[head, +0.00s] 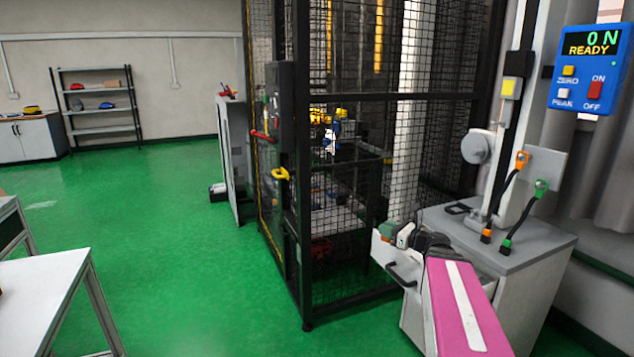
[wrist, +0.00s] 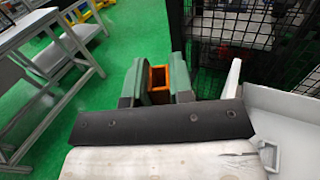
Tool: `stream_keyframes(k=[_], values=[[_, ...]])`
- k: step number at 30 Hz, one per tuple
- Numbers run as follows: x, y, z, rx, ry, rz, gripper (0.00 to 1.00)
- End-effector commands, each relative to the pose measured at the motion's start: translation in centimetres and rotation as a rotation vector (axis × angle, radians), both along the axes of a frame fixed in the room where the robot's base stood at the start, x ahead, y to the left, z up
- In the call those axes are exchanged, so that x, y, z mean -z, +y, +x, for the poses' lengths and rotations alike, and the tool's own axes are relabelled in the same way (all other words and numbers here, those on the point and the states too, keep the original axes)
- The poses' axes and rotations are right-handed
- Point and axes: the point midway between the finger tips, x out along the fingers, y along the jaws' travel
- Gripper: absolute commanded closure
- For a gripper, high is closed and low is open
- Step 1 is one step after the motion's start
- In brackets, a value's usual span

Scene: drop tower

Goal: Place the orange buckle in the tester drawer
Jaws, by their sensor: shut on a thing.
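My gripper (wrist: 158,72) is shut on the orange buckle (wrist: 157,70), an open rectangular frame held between its green fingers in the wrist view. In the head view my gripper (head: 392,232) is just over the top edge of the tester drawer's front (head: 384,251), close to the cage. The buckle is too small to make out clearly there. The drawer stands out from the grey tester cabinet (head: 540,275) and has a dark handle (head: 402,274). Its inside is mostly hidden by my arm. A white panel (wrist: 232,77) stands right of the fingers in the wrist view.
The black mesh cage (head: 340,200) stands just left of the tester. An orange clip (head: 522,159) and a green clip (head: 540,187) are on cables above the cabinet. The blue display (head: 590,68) reads 0 N READY. Green floor (head: 170,250) is clear at left.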

Motion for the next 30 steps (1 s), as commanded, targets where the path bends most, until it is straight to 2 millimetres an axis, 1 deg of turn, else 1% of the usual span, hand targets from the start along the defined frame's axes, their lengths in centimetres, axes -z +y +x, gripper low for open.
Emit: stream_keyframes(k=[1, 3, 6, 9, 30], values=[[0.6, 1.6, -1.5, -0.028, 0.001, 0.004, 1.00], [1.1, 3.0, -2.6, -0.056, -0.002, 0.005, 1.00], [1.6, 4.4, -3.6, -0.084, -0.004, 0.007, 1.00], [1.9, 4.9, -4.1, -0.096, -0.007, 0.008, 1.00], [1.9, 5.0, -4.1, -0.098, -0.007, 0.008, 1.00]])
